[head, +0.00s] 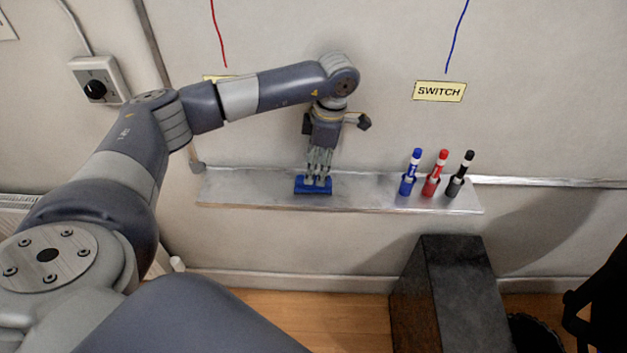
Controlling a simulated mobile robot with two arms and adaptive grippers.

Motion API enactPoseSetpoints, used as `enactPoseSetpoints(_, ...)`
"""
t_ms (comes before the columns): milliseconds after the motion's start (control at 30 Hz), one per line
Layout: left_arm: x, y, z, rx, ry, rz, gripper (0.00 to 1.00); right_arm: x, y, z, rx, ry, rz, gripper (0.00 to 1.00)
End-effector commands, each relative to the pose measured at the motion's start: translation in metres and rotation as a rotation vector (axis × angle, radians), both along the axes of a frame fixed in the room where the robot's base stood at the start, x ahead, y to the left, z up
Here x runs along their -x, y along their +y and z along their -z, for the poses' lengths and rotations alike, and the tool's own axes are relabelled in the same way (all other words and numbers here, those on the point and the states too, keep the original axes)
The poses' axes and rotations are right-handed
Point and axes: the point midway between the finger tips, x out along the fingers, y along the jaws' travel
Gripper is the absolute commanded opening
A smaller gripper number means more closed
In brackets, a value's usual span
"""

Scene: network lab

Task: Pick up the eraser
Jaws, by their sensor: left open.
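The blue eraser (313,190) lies on the metal wall tray (365,199), left of its middle. My left gripper (318,179) points down from above, with its fingertips right at the eraser. The fingers are open and cover part of the eraser's top. I cannot tell whether they touch it. My right gripper is not in view.
Blue (409,173), red (434,174) and black (459,175) markers stand upright on the tray's right part. A "SWITCH" label (439,91) is on the wall above. A dark block (455,290) stands below the tray at right. The tray between eraser and markers is clear.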

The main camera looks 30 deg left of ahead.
Motion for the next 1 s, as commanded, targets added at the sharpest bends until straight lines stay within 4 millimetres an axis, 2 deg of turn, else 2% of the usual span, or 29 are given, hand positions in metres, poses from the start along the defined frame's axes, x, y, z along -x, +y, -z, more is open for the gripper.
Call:
enactPoseSetpoints(33, 0.002, 0.002, 0.005, -0.001, 0.006, -0.002, 0.48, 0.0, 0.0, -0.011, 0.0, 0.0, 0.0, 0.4)
enactPoseSetpoints(67, 0.002, 0.002, 0.009, -0.001, 0.006, -0.002, 0.48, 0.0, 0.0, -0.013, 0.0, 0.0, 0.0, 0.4)
enactPoseSetpoints(200, 0.003, 0.004, 0.028, 0.001, 0.003, -0.001, 0.48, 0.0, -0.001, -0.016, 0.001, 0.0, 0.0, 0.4)
enactPoseSetpoints(300, 0.003, 0.005, 0.034, 0.0, 0.002, 0.0, 0.48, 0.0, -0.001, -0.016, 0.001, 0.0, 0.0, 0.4)
enactPoseSetpoints(1000, 0.003, 0.004, 0.039, 0.001, 0.001, 0.0, 0.48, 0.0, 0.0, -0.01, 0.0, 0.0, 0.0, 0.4)
